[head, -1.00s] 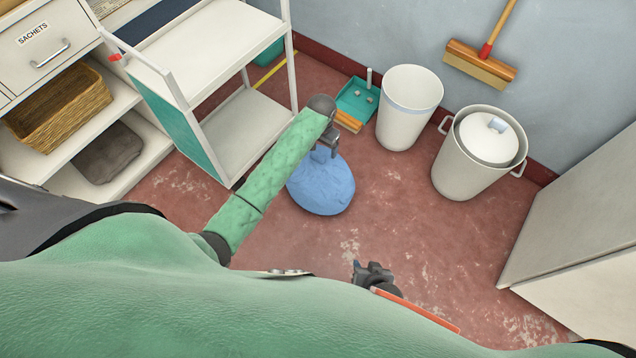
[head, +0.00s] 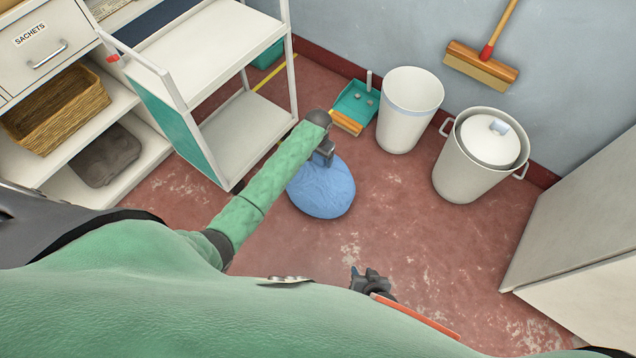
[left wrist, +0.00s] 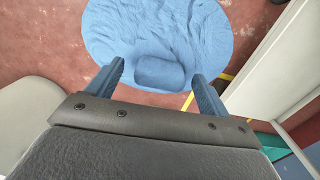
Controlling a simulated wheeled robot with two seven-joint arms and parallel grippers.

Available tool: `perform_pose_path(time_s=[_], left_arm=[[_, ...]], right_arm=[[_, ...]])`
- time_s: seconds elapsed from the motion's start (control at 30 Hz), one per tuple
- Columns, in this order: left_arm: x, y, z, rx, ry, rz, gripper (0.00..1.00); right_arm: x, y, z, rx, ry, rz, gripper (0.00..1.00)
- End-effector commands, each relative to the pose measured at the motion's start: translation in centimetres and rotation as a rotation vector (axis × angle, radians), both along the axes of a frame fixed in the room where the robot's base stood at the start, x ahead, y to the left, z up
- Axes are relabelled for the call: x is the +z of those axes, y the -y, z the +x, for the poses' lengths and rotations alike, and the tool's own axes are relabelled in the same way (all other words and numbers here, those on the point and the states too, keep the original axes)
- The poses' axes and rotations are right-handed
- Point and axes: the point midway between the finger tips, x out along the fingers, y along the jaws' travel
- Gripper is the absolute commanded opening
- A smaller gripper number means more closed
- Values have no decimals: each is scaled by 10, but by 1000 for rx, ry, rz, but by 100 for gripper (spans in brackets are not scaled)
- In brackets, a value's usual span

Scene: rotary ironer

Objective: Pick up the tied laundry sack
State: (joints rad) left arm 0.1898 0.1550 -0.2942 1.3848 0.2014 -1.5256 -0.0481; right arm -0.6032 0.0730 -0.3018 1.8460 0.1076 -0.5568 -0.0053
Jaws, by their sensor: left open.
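The blue laundry sack (head: 322,190) sits on the red floor, right of the white trolley. Its tied neck (left wrist: 160,71) shows in the left wrist view as a small blue block on the round body. My left gripper (head: 326,158) is over the top of the sack in the head view. In the left wrist view my left gripper (left wrist: 157,84) is open, one finger on each side of the neck, apart from it. In the head view the gripper hides part of the sack's top. My right gripper (head: 362,277) is low in the head view, away from the sack; its jaws are too small to read.
A white trolley (head: 240,130) stands left of the sack. Behind are a teal dustpan (head: 354,103), a white bin (head: 408,112) and a lidded pot (head: 470,165). A pale cabinet (head: 580,210) stands at right. The floor between sack and cabinet is clear.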

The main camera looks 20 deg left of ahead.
Motion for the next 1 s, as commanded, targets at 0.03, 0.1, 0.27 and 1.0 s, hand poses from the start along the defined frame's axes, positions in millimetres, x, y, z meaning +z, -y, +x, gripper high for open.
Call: perform_pose_path(time_s=[0.03, 0.1, 0.27, 1.0], left_arm=[[-3, 0, 0, 0, 0, 0, 80], [-4, 0, 0, 0, 0, 0, 80], [-4, 0, 0, 0, 0, 0, 78], [-1, 0, 1, -1, 3, -1, 0]], right_arm=[[0, 0, 0, 0, 0, 0, 36], [0, 0, 0, 0, 1, 0, 36], [0, 0, 0, 1, 0, 1, 36], [0, 0, -1, 0, -2, -1, 36]])
